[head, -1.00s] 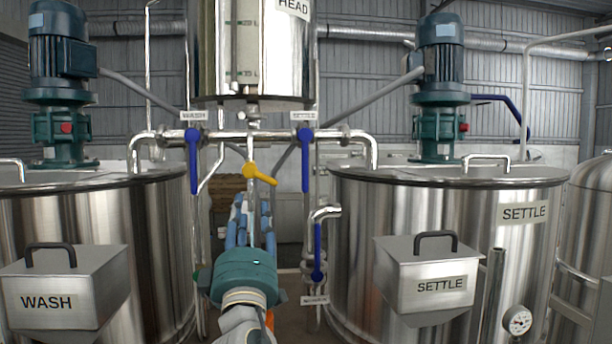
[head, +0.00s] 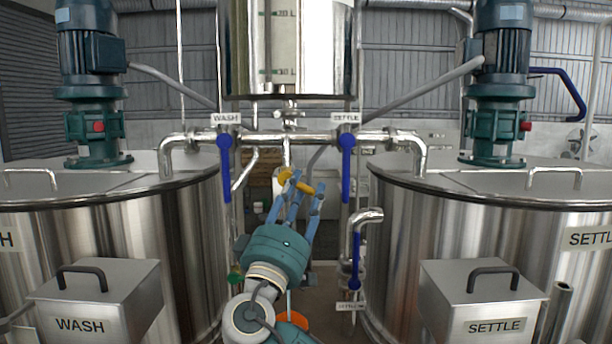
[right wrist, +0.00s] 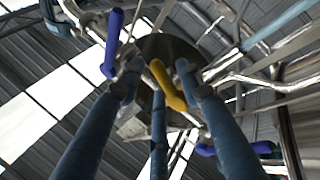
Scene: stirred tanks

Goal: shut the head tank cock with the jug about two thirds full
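The yellow cock handle (head: 302,187) sits under the steel head tank (head: 334,50), slanting down to the right. My right gripper (head: 300,181) reaches up to it, with its blue fingers around the handle and partly hiding it. In the right wrist view, the yellow handle (right wrist: 168,86) lies between the spread fingers of the right gripper (right wrist: 158,78). The fingers are apart; I cannot tell whether one touches the handle. No jug can be made out in these views. My left gripper is out of view.
Blue-handled valves marked WASH (head: 225,160) and SETTLE (head: 347,160) hang either side, handles down. A lower blue handle (head: 355,262) is at right. The wash tank (head: 185,230) and settle tank (head: 400,220) flank a narrow gap holding my arm.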

